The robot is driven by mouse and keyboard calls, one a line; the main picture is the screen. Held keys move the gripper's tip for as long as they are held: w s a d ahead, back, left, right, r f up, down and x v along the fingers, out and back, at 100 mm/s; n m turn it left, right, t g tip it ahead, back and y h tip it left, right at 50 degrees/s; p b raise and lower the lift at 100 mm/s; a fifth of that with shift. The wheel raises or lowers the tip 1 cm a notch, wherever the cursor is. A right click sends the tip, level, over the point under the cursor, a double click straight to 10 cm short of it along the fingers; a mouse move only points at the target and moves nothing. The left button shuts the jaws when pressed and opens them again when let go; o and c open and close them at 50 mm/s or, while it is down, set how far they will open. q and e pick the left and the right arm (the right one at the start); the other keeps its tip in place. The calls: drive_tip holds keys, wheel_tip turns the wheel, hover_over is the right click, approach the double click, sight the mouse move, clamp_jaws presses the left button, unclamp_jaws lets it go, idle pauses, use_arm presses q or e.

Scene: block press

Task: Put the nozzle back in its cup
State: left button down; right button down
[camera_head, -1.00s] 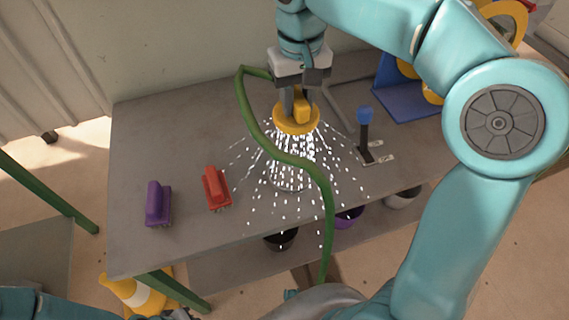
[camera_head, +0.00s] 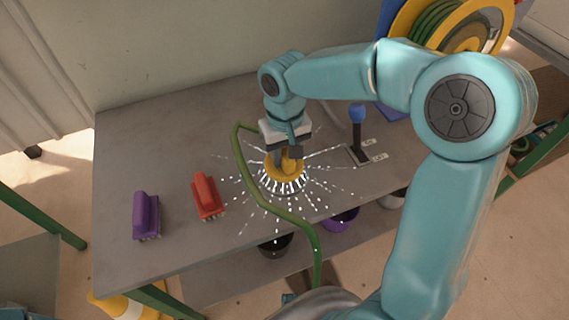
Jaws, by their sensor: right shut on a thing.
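The yellow nozzle (camera_head: 284,173) is low over the grey table, with white water streaks spreading out from it on all sides. My right gripper (camera_head: 287,155) is shut on the nozzle from above. A green hose (camera_head: 246,176) curves down past the left side of the gripper to the table's front edge. The nozzle and spray hide the cup; a dark rim seems to show just under the nozzle, but I cannot tell whether the nozzle is seated in it. My left gripper is out of view.
A red brush (camera_head: 207,195) and a purple brush (camera_head: 146,214) lie to the left. A blue-knobbed lever (camera_head: 357,130) stands on the right beside small labels. A yellow hose reel (camera_head: 452,30) is at the back right. Black (camera_head: 274,246) and purple (camera_head: 341,220) buckets sit below.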

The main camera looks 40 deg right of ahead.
wheel_tip(320, 180, down, 4)
drive_tip(key=shift+w+d+r, duration=0.1)
drive_tip(key=shift+b, duration=0.35)
drive_tip(key=c, duration=0.8)
unclamp_jaws()
